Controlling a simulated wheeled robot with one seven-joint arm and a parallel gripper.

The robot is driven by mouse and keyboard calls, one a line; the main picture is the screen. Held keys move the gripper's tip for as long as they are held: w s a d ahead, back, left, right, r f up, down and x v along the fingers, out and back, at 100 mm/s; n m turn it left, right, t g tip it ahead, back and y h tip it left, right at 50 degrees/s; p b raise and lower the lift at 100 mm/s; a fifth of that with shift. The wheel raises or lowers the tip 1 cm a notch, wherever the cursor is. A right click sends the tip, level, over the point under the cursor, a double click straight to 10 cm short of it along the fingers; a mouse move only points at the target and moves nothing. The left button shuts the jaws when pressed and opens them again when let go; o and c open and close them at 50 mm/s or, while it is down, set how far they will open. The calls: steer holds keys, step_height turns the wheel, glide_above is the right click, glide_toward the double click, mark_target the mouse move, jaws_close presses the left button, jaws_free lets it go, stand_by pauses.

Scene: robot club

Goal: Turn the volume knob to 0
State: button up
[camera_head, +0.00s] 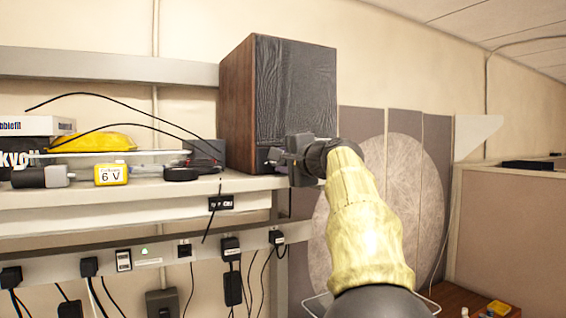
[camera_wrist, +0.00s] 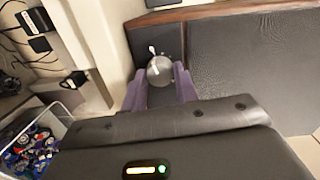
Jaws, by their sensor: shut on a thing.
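The speaker (camera_head: 295,90) is a tall box with a wooden side and a dark textured front, standing on the shelf. It also fills the upper right of the wrist view (camera_wrist: 255,70). The round silver volume knob (camera_wrist: 160,70) is low on its front, with a small white pointer or mark (camera_wrist: 152,49) at its upper left and small marks around it. My gripper (camera_wrist: 160,88) has its two purple fingers on either side of the knob, shut on it. In the head view my gripper (camera_head: 288,157) covers the speaker's lower front, and the knob is hidden there.
The shelf (camera_head: 120,192) holds a yellow 6 V battery (camera_head: 111,174), boxes (camera_head: 30,125) and loose black cables left of the speaker. Several plugs and cables hang on the rail below.

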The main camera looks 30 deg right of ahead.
steer(key=shift+f, duration=0.1)
steer(key=o, duration=1)
steer(key=shift+w, duration=0.1)
steer(key=shift+c, duration=0.2)
steer(key=s+d+r+b, duration=0.1)
steer(key=s+b, duration=0.4)
steer(key=s, duration=1.2)
steer(key=shift+s+b, duration=0.25)
steer(key=shift+b, duration=0.1)
steer(key=shift+d+r, duration=0.1)
steer(key=shift+d, duration=0.05)
